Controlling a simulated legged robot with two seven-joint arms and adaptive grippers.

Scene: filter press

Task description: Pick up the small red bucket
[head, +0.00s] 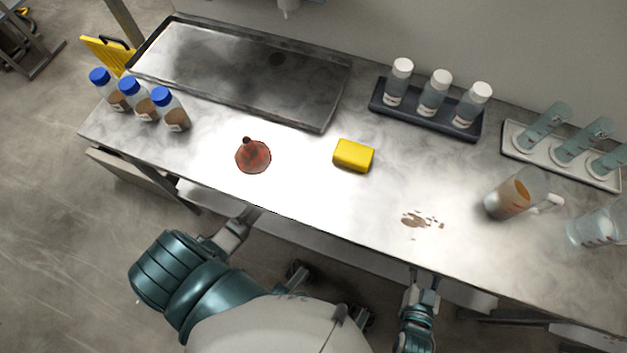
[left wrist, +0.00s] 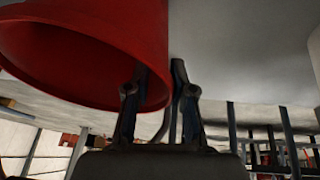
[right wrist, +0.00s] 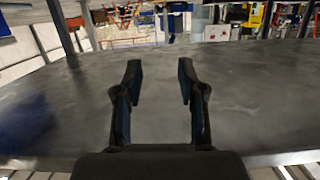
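The small red bucket (left wrist: 90,30) fills the upper left of the left wrist view, with its dark opening and rim towards the bottom of that picture. My left gripper (left wrist: 158,75) is right at its rim, its fingers apart, with the bucket's edge showing between them. A thin curved strip, perhaps the handle, hangs beside the fingers. I cannot tell whether the fingers touch the bucket. The bucket does not show in the head view, where my left arm reaches to the table's front edge. My right gripper (right wrist: 159,75) is open and empty.
The metal table (head: 300,195) carries a red funnel (head: 253,156), a yellow sponge (head: 353,155), blue-capped bottles (head: 135,98), a dark rack (head: 426,121) of white-capped bottles, a metal tray (head: 240,72) and jugs (head: 520,195). A brown spill (head: 421,220) lies near the front.

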